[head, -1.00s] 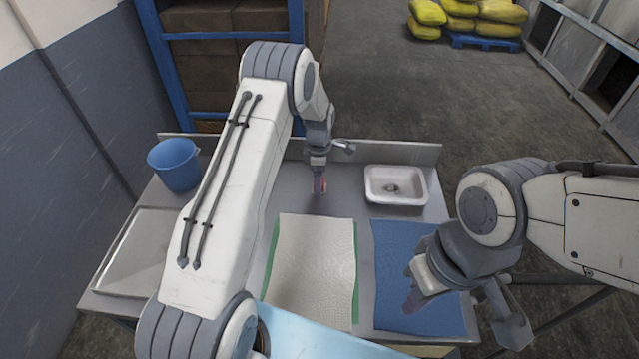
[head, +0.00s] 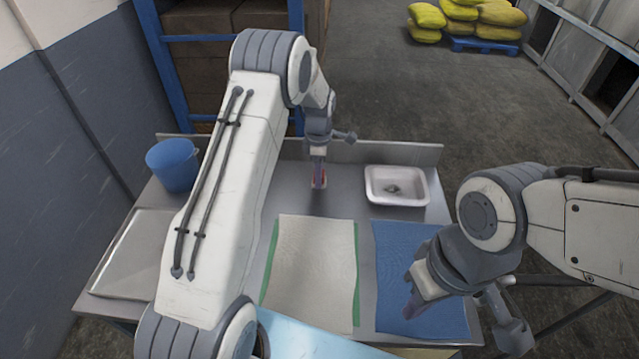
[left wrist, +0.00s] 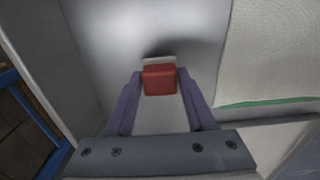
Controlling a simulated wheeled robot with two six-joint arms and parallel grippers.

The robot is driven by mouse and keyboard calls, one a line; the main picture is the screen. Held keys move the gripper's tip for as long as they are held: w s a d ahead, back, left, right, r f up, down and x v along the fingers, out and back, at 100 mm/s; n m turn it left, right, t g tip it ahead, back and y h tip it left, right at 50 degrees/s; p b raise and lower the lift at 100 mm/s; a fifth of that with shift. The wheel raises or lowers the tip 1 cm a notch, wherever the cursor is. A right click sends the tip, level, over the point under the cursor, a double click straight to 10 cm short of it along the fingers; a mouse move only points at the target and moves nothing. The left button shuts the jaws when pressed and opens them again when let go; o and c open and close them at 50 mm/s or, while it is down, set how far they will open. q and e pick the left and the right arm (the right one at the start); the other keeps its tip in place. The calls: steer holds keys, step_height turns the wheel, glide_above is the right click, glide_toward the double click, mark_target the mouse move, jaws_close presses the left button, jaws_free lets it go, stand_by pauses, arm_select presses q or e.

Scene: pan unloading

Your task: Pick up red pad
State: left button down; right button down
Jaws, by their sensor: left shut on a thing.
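The red pad (left wrist: 159,81), a small red block with a pale strip along its far side, sits between the fingers of my left gripper (left wrist: 160,73) in the left wrist view. My left gripper is shut on it. In the head view, my left gripper (head: 319,178) is over the back middle of the metal table, with a bit of red showing at its fingertips. A dark shadow lies just beyond the pad; whether it touches the table I cannot tell. My right gripper (head: 412,298) is over the blue mat, and its jaw opening is unclear.
A white basin (head: 397,202) stands right of my left gripper. A cream cloth (head: 315,265) with green edges and a blue mat (head: 400,245) lie in front. A blue bucket (head: 173,165) and a flat tray (head: 125,262) are at left. A raised edge runs along the table's back.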

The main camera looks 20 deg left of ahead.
arm_select(q)
steer(key=s+d+r+b, duration=0.3)
steer(key=d+r, duration=0.4)
steer(key=d, duration=0.4)
steer(key=shift+d+r, duration=0.15)
steer(key=shift+r, duration=0.15)
